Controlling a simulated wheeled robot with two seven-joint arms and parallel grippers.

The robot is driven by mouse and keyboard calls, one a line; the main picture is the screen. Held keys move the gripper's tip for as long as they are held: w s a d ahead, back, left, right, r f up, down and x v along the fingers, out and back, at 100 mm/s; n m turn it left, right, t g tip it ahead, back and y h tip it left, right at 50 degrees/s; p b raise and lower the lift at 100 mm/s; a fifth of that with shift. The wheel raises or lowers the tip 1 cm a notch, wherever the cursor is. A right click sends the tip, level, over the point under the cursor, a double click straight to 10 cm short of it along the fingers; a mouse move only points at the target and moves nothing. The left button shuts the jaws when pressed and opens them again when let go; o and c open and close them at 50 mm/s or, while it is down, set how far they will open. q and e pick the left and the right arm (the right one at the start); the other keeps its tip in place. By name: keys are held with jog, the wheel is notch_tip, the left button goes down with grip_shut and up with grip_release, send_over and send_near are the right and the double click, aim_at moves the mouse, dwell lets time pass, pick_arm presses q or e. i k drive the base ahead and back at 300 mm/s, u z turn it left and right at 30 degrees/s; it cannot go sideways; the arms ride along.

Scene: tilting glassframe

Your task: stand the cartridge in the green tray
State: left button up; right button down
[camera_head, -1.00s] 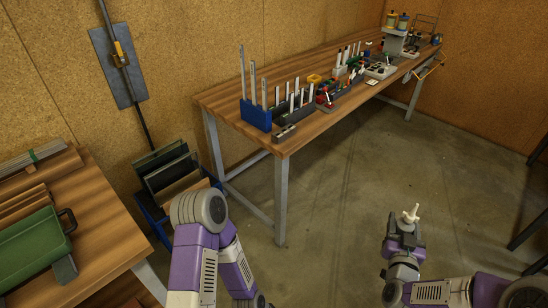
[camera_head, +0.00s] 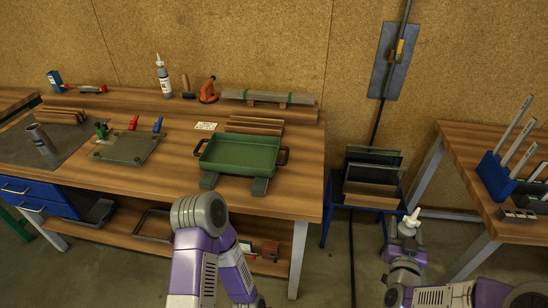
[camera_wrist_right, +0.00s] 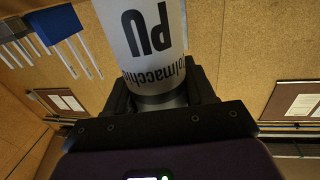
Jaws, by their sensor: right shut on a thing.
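The cartridge is a pale cylinder with dark "PU" lettering, large in the right wrist view (camera_wrist_right: 145,35). My right gripper (camera_wrist_right: 163,92) is shut on it. In the head view my right gripper (camera_head: 407,235) is at the lower right, with the cartridge's white nozzle (camera_head: 411,217) pointing up above it; most of the body is hidden there. The green tray (camera_head: 241,170) lies on the wooden bench left of my right gripper, well apart from it. The tray looks empty and has dark handles. My left arm shows, but its gripper is out of view.
A glass plate (camera_head: 127,148) with small clamps lies left of the tray. A rack of panels (camera_head: 372,175) stands right of the bench. A second table (camera_head: 465,145) is at the right.

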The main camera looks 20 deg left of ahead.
aim_at(223, 160)
jog(key=u, duration=1.45)
